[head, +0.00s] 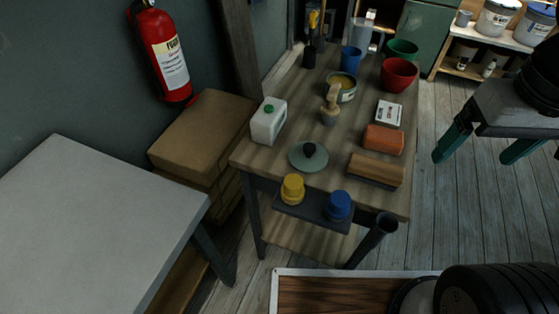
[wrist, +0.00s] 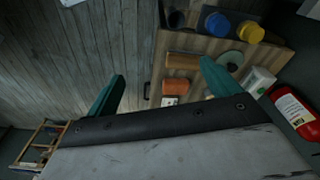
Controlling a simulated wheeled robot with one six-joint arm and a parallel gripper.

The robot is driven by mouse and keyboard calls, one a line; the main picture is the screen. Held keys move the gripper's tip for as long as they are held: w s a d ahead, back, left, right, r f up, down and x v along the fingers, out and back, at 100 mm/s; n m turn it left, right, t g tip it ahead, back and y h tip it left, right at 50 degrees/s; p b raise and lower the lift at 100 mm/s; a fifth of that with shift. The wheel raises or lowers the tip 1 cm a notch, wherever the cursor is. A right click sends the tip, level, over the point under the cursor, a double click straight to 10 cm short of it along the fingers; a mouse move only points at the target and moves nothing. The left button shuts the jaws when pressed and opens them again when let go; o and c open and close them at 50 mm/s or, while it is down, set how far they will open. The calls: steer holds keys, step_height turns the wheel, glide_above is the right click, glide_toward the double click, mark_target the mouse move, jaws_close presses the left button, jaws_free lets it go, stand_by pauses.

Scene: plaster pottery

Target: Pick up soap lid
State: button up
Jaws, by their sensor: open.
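The soap lid appears to be the round, pale green lid (head: 308,156) with a dark knob, lying near the front of the wooden cart top. It also shows in the wrist view (wrist: 237,57), partly behind a teal finger. My gripper (head: 472,159) is at the right in the head view, off to the right of the cart and apart from the lid. Its two teal fingers are spread wide in the wrist view (wrist: 161,70), with nothing held between them.
The wooden cart (head: 337,171) also bears a white jug (head: 268,123), an orange block (head: 383,140), a brush (head: 376,170), a tin (head: 347,91) and a red bowl (head: 398,74). Yellow (head: 292,189) and blue (head: 339,206) containers sit on its front shelf. A pale table (head: 95,225) stands left.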

steer(key=shift+o, duration=0.6)
steer(key=w+a+f+n, duration=0.1)
steer(key=w+a+f, duration=0.1)
steer(key=w+a, duration=0.3)
steer(key=w, duration=0.3)
steer(key=shift+a+n, duration=0.2)
steer(key=shift+n, duration=0.2)
steer(key=n+g, duration=0.1)
steer(key=n, duration=0.2)
glide_above(310, 147)
steer(key=f, duration=1.2)
steer(key=shift+w+d+f, duration=0.15)
steer(key=shift+d, duration=0.1)
steer(key=f, duration=0.8)
steer(key=shift+a, duration=0.3)
steer(key=shift+f, duration=0.15)
steer(key=c, duration=0.7)
